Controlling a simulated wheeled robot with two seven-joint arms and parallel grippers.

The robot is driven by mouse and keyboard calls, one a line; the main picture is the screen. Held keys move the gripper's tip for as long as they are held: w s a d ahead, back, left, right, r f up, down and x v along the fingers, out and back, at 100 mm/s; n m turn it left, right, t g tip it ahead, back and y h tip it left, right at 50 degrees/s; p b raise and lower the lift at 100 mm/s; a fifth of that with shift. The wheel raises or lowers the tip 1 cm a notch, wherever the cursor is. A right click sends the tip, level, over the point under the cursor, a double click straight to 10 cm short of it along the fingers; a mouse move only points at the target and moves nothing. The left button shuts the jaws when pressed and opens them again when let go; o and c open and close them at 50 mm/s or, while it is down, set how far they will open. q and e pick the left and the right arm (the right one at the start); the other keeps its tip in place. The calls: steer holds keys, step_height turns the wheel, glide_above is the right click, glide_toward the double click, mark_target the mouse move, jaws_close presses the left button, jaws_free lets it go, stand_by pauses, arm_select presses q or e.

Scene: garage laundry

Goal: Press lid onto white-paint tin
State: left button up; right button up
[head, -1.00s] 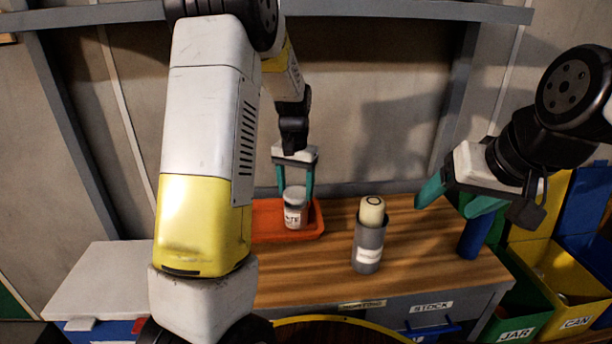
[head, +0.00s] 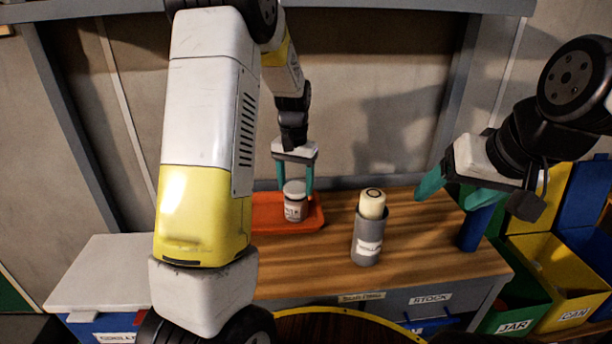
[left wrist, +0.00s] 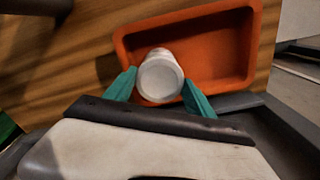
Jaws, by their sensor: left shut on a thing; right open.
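The white-paint tin (head: 295,211), small and pale-labelled, stands upright in the orange tray (head: 316,218). Its white lid (head: 294,188) is at its top; whether it is fully seated cannot be told. My left gripper (head: 296,186) points down over the tray, with its teal fingers on either side of the lid, shut on it. In the left wrist view the round lid (left wrist: 160,77) sits between the fingertips and hides most of the tin. My right gripper (head: 448,190) is open and empty, above the right end of the bench.
A grey cylinder holder (head: 368,238) with a cream roller (head: 372,205) stands right of the tray on the wooden bench (head: 420,240). A blue cylinder (head: 474,230) stands near the right end. Bins labelled JAR (head: 515,322) and CAN (head: 572,300) are at right, a white-lidded cooler (head: 105,275) at left.

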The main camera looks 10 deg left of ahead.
arm_select(q)
steer(key=shift+f, duration=0.5)
stand_by(1.0)
steer(key=o, duration=1.4)
steer(key=shift+c, duration=0.2)
steer(key=shift+o, duration=0.2)
steer(key=shift+o, duration=1.1)
steer(key=shift+r, duration=0.1)
steer(key=shift+r, duration=3.45)
steer(key=shift+c, duration=0.4)
